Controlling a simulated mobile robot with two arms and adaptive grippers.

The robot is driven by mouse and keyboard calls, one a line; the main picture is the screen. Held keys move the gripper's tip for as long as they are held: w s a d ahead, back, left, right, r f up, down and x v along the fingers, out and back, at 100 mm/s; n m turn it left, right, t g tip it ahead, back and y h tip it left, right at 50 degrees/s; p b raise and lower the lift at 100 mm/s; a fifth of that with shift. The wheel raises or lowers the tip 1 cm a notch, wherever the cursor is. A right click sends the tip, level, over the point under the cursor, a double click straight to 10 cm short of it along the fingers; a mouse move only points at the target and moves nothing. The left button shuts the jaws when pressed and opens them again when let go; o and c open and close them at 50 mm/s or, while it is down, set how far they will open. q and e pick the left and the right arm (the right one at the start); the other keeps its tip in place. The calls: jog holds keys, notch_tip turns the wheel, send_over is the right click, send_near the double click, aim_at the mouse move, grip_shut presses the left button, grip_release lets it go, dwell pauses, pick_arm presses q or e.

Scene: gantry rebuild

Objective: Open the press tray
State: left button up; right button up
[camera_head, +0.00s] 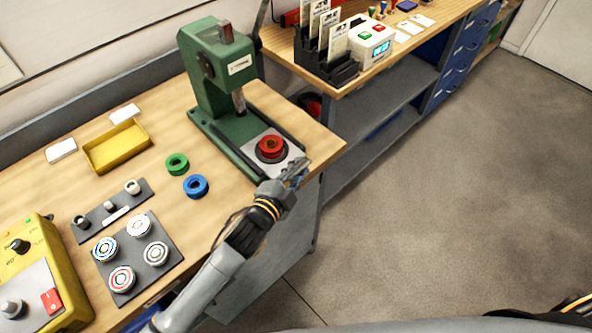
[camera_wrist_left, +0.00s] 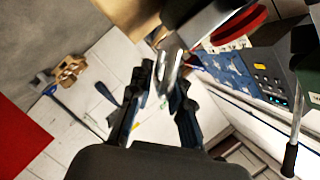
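The green press (camera_head: 222,75) stands at the right end of the wooden bench. Its tray, a light grey plate (camera_head: 291,158), lies on the press base under the ram and carries a red ring (camera_head: 271,147) on a dark round seat. My left gripper (camera_head: 297,172) is at the tray's front right edge, and its fingers partly hide that edge. In the left wrist view, the fingers (camera_wrist_left: 165,85) stand apart with a silver metal piece (camera_wrist_left: 170,68) between their tips. Whether they touch it is unclear. My right gripper is out of view.
A green ring (camera_head: 177,163) and a blue ring (camera_head: 196,186) lie left of the press, near a yellow bin (camera_head: 118,147). A dark pad (camera_head: 139,252) holds several round pieces. A yellow control box (camera_head: 40,280) stands front left. The floor at right is clear.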

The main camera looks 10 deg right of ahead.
pick_arm(q)
jog(key=v, duration=1.2)
jog(key=shift+f, duration=0.15)
